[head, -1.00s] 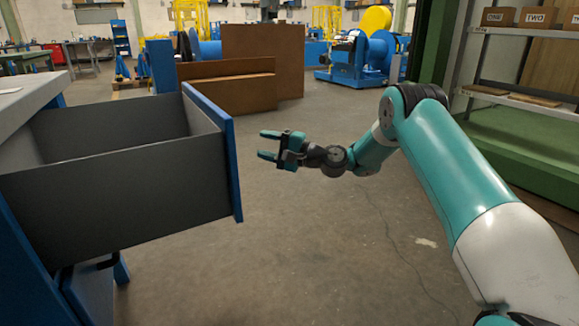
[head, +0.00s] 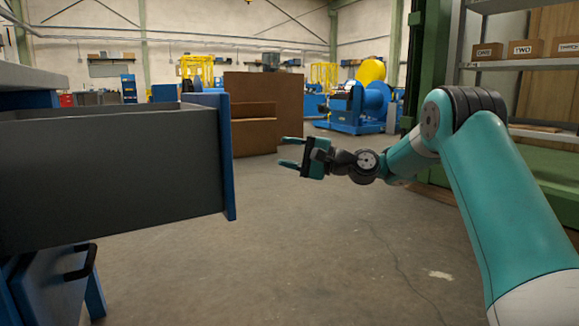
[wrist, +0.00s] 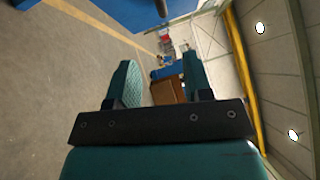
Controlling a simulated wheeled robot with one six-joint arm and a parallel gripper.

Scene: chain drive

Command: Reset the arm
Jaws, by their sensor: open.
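My gripper (head: 292,153) is teal with a dark palm. It is open and empty, held in the air to the right of the open drawer and apart from it, its fingers pointing left. In the wrist view the two teal fingers (wrist: 157,85) stand apart with nothing between them but the distant room. My arm reaches in from the right side of the head view.
A grey drawer (head: 110,180) with a blue front (head: 229,150) stands pulled out at the left. Brown panels (head: 262,95) and a blue machine (head: 352,108) stand farther back. A shelf (head: 520,64) with labelled boxes is at the right. The concrete floor between is clear.

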